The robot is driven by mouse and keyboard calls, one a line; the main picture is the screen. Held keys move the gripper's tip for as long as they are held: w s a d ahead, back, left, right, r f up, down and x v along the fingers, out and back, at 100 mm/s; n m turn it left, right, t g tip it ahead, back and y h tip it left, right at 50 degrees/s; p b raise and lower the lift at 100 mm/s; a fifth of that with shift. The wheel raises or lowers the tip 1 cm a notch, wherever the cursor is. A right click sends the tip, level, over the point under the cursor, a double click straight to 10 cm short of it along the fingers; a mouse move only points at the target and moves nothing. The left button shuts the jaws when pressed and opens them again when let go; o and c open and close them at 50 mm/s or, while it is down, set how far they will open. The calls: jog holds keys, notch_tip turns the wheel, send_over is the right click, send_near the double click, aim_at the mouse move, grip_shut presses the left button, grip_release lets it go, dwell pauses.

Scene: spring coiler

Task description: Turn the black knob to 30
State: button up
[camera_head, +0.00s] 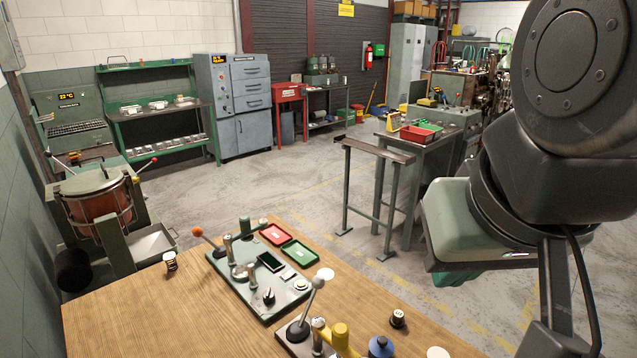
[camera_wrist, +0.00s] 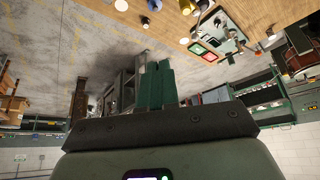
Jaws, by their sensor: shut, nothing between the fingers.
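A small black knob (camera_head: 268,296) sits on the near end of a grey-green control panel (camera_head: 240,280) on the wooden table. Its pointer and any scale marks are too small to read. The panel also shows upside down in the wrist view (camera_wrist: 228,36). My gripper (camera_head: 462,278) hangs at the right of the head view, well away from the panel and above the floor side of the table. In the wrist view its two green fingers (camera_wrist: 154,84) are side by side and closed, with nothing between them. It touches nothing.
The table's left front is clear.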

jog(key=shift+o, duration=1.1)
jog(key=shift+w, duration=0.15)
jog(key=o, duration=0.8)
jog(key=shift+n+g, duration=0.6)
jog(key=shift+n, duration=0.3)
jog(key=w+a, duration=0.1)
jog(key=w, duration=0.2)
jog(key=w+a+r, duration=0.1)
jog(key=w, duration=0.2)
jog(key=w+a, duration=0.1)
jog(key=w, duration=0.2)
jog(key=shift+w+a+r, duration=0.1)
jog(key=shift+w+r, duration=0.3)
jog(key=n+g, duration=0.4)
jog(key=n, duration=0.3)
send_over(268, 292)
notch_tip(268, 292, down, 33)
notch_tip(268, 292, down, 11)
jog(key=shift+r, duration=0.1)
jog(key=shift+c, duration=0.2)
jog(key=c, duration=1)
